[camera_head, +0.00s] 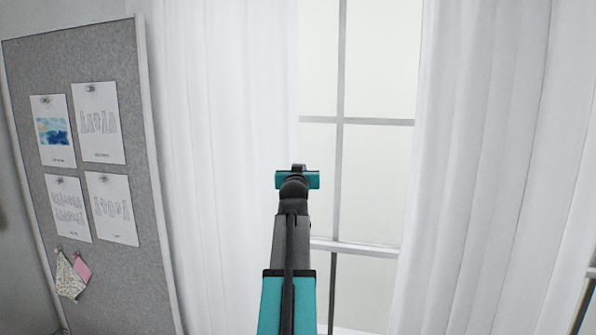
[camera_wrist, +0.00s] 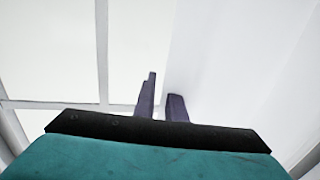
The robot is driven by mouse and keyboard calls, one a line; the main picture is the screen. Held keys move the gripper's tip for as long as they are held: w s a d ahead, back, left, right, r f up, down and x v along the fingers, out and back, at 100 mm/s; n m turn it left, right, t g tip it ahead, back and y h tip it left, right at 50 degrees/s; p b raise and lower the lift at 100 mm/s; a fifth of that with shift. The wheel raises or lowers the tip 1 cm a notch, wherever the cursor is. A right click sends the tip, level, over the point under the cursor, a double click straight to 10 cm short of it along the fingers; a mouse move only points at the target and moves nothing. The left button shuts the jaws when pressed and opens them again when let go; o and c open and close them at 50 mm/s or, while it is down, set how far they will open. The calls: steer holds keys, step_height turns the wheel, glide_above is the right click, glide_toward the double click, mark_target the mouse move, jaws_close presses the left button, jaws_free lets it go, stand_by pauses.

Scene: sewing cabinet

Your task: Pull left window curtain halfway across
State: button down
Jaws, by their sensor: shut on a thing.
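The left curtain (camera_head: 225,110) is white and hangs in soft vertical folds between the pinboard and the window. Its inner edge runs down to my gripper (camera_head: 298,169). The gripper's teal body hides its fingers in the head view. In the wrist view my gripper (camera_wrist: 160,88) has its two dark fingers close together, with the white curtain's edge (camera_wrist: 215,70) between them. The gripper is shut on that edge. The window (camera_head: 378,80) shows bare glass and grey bars to the right of the gripper.
The right curtain (camera_head: 480,130) hangs white and full on the other side of the window. A grey pinboard (camera_head: 120,270) with several pinned sheets and fabric swatches is on the wall at left. The space in front of the bare glass is clear.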

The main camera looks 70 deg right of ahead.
steer(key=c, duration=2.3)
jaws_free()
steer(key=shift+w+r, duration=0.1)
steer(key=shift+r, duration=0.2)
steer(key=o, duration=0.5)
steer(key=shift+w+d+f, duration=0.1)
steer(key=shift+d+f, duration=0.2)
steer(key=shift+w+a, duration=0.1)
steer(key=shift+a, duration=0.15)
steer(key=shift+f, duration=0.1)
steer(key=shift+b+v, duration=1.8)
steer(key=shift+v, duration=5.15)
